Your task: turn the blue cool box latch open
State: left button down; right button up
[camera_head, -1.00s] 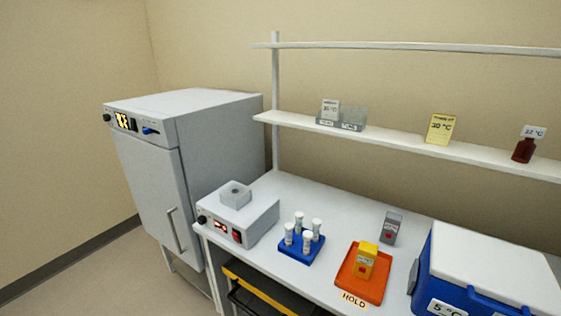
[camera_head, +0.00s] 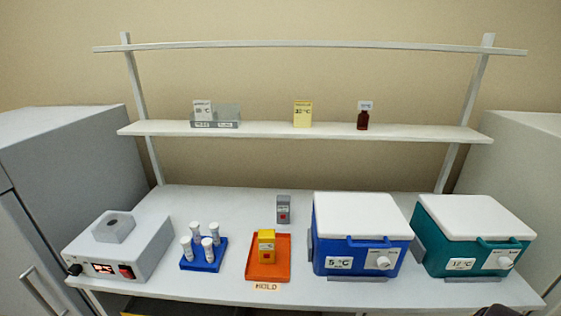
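The blue cool box (camera_head: 333,242) stands on the bench right of centre, with a white lid that is down. A label reading 5 °C is on its front left. Its latch (camera_head: 381,260) is a pale round knob on a plate at the front right. The exact angle of the knob is too small to tell. No gripper is clearly in view. A small dark shape (camera_head: 497,311) shows at the bottom edge on the right, and I cannot tell what it is.
A teal cool box (camera_head: 431,243) labelled 12 °C stands close to the right. An orange tray (camera_head: 255,270) with a yellow box (camera_head: 266,246), a grey box (camera_head: 283,209), a blue tube rack (camera_head: 190,264) and a heater block (camera_head: 133,256) stand to the left. A shelf (camera_head: 305,131) runs above.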

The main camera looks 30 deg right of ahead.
aim_at(383, 262)
jog(key=z, duration=1.6)
